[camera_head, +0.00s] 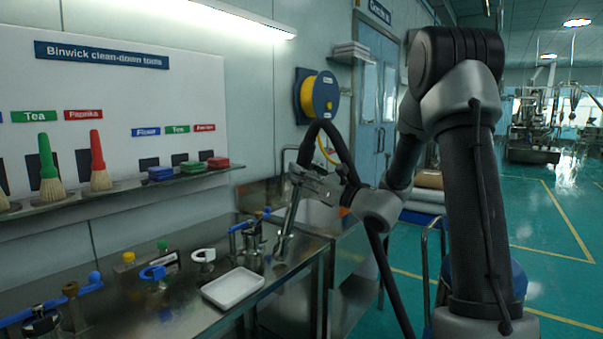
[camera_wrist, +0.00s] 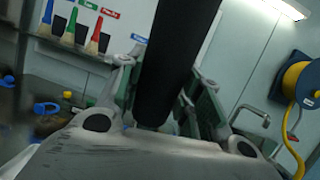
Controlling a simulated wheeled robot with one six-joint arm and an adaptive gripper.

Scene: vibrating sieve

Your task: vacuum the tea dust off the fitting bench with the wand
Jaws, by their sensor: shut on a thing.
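My gripper (camera_head: 318,184) is shut on the wand (camera_head: 290,222), a grey metal tube that slants down towards the right part of the fitting bench (camera_head: 185,308). A black hose (camera_head: 338,140) loops up over my gripper and hangs down to the floor side. The wand's lower end is near the bench top by the fittings; I cannot tell whether it touches. In the wrist view, a thick black tube (camera_wrist: 172,60) runs between the fingers of my gripper (camera_wrist: 165,95) and hides what lies below. I cannot make out any tea dust on the bench.
A white tray (camera_head: 233,288) lies on the bench. Blue-handled valves (camera_head: 245,228) and clamps (camera_head: 152,272) stand around it. A wall shelf (camera_head: 130,187) holds brushes and coloured blocks behind. A yellow hose reel (camera_head: 317,96) hangs on the wall.

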